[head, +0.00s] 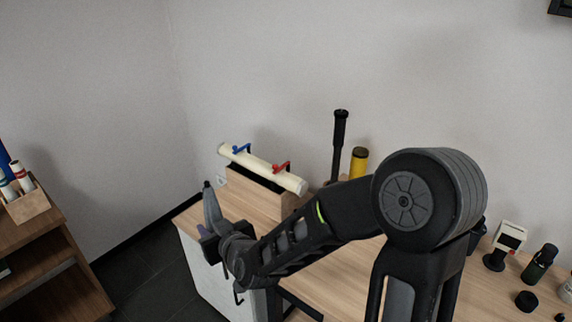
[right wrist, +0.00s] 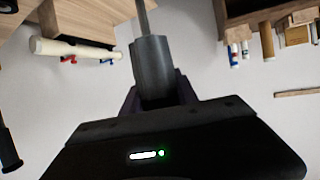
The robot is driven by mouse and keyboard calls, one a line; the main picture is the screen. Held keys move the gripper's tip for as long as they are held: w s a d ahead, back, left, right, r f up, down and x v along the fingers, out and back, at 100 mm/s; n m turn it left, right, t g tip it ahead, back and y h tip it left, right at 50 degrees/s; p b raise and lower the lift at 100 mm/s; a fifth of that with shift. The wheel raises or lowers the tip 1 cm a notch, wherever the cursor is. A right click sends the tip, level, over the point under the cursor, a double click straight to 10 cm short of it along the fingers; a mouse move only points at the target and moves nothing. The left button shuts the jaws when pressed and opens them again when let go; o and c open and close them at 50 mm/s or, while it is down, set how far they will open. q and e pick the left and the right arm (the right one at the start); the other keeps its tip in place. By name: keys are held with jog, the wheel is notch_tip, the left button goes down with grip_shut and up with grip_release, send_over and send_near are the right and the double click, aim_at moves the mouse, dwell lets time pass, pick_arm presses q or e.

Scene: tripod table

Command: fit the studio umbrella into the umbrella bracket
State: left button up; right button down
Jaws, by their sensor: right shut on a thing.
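My right arm reaches across the head view from the right. Its gripper (head: 212,238) is shut on a grey, tapered, folded thing with a dark tip, which looks like the studio umbrella (head: 212,207). It is held roughly upright, in front of the table's left end. A thin black hooked piece shows below the gripper. In the right wrist view the umbrella (right wrist: 151,68) is a grey body with a thin shaft running up out of frame, between the jaws (right wrist: 160,92). I cannot pick out the umbrella bracket with certainty; my arm hides part of the table. My left gripper is not in view.
A cream roll (head: 262,168) with blue and red clamps lies on a wooden box (head: 262,194). Behind my arm stand a black pole (head: 339,140) and a yellow canister (head: 358,162). A white-headed device (head: 508,238) and dark bottle (head: 540,262) stand right. A brown shelf (head: 62,235) is left.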

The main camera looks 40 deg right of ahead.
jog(key=w+d+r+m+h+p, duration=0.1)
jog(key=d+r+m+h+p, duration=0.1)
jog(key=d, duration=0.9)
jog(key=w+d+r+m+g+h+p, duration=0.1)
jog(key=d+r, duration=0.4)
jog(key=d, duration=0.7)
jog(key=shift+d+r+m+h+p, duration=0.3)
jog(key=shift+m+h+p, duration=0.3)
jog(key=shift+h, duration=0.2)
notch_tip(320, 180, down, 6)
jog(key=b, duration=0.6)
jog(key=shift+b, duration=0.3)
jog(key=shift+r, duration=0.1)
